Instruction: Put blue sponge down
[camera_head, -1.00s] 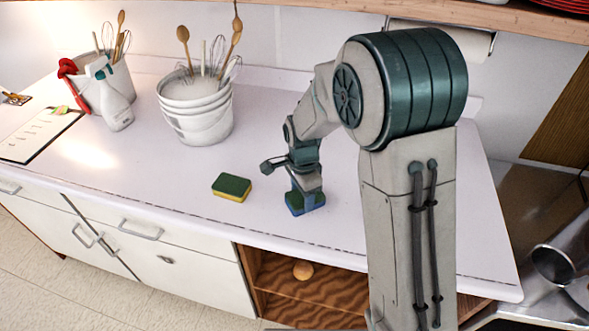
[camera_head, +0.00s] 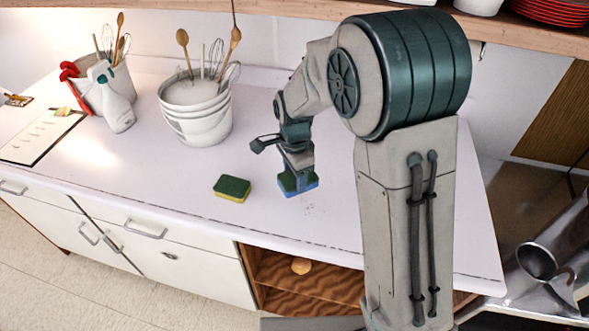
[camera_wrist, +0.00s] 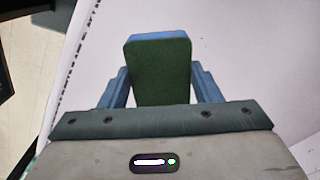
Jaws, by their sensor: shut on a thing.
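The blue sponge (camera_head: 303,184) has a green scrub side and a blue side. My gripper (camera_head: 297,172) is shut on it and holds it at the countertop, right of a second sponge. I cannot tell whether it touches the surface. In the wrist view the blue sponge (camera_wrist: 160,75) sits between the two blue fingers of my gripper (camera_wrist: 161,90), its green face toward the camera and a blue edge at its far end. The second sponge (camera_head: 232,188), green over yellow, lies flat on the counter.
Stacked white buckets (camera_head: 197,115) with utensils stand behind. A spray bottle (camera_head: 112,105) and a clipboard (camera_head: 38,135) are at left. An open shelf (camera_head: 290,275) is below, a metal pot (camera_head: 540,260) at right.

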